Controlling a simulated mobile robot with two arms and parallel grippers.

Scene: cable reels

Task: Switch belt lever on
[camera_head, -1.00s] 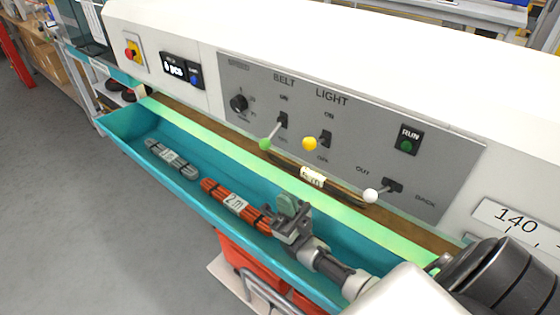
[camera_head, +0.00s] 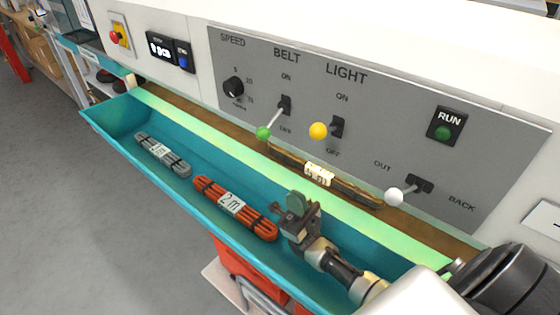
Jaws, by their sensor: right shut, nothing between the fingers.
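The belt lever (camera_head: 276,118) is on the grey control panel (camera_head: 400,110) under the word BELT. Its green knob (camera_head: 264,133) points down and outward, toward the OFF end. My right gripper (camera_head: 299,206) is shut and empty. It is over the teal tray, below and to the right of the green knob, and apart from it. My left gripper is not in view.
The light lever's yellow knob (camera_head: 318,130) is close to the right of the belt lever. A white knob (camera_head: 393,197) and a RUN button (camera_head: 445,127) are farther right. The teal tray (camera_head: 110,118) holds grey (camera_head: 163,155) and orange (camera_head: 235,207) cable bundles. Another bundle (camera_head: 322,176) lies on the belt.

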